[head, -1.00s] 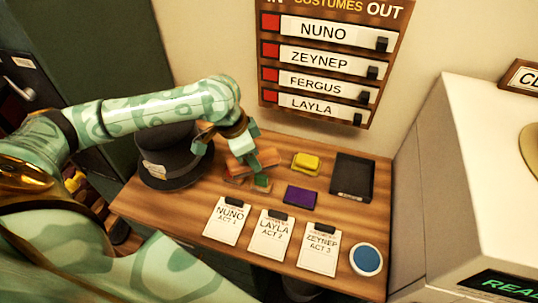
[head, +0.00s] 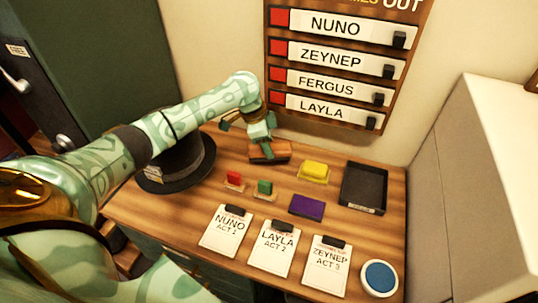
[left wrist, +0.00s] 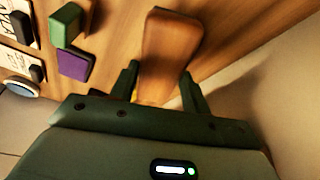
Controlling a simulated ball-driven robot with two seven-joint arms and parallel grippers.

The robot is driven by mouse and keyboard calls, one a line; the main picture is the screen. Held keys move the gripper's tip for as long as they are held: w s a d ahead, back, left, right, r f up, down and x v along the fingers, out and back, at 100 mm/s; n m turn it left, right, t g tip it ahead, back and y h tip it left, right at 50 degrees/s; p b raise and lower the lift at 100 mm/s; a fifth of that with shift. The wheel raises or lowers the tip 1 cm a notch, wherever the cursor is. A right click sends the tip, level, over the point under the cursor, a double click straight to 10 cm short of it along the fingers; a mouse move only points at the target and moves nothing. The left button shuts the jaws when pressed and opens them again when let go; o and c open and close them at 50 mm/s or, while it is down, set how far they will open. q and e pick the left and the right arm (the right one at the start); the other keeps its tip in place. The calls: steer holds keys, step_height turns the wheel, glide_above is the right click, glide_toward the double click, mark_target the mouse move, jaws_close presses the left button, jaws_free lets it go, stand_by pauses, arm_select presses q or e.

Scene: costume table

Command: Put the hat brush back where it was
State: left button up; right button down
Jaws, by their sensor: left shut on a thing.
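The hat brush (head: 272,153) is a brown wooden block near the back edge of the table, behind the stamps. My left gripper (head: 262,143) reaches down over it and is shut on it. In the left wrist view the brush (left wrist: 170,45) lies between the two fingers of the gripper (left wrist: 161,88), its long end pointing away. I cannot tell whether its underside touches the table. My right gripper is not in view.
A dark hat (head: 178,165) sits at the left. Red (head: 234,178) and green (head: 264,187) stamps, a purple pad (head: 306,206), a yellow block (head: 314,171) and a black tray (head: 364,187) stand nearby. Clipboards (head: 274,248) and a blue round pad (head: 380,277) lie in front.

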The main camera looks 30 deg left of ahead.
arm_select(q)
steer(key=shift+w+a+f, duration=0.1)
steer(key=shift+w+f, duration=0.15)
steer(key=shift+f, duration=0.1)
step_height(320, 180, down, 3)
steer(key=shift+f+b, duration=0.1)
steer(key=shift+b, duration=0.85)
steer(key=shift+r, duration=0.2)
steer(key=shift+f, duration=0.15)
steer(key=o, duration=0.9)
steer(key=p+v, duration=0.4)
steer(key=v, duration=0.8)
steer(key=shift+p, duration=0.4)
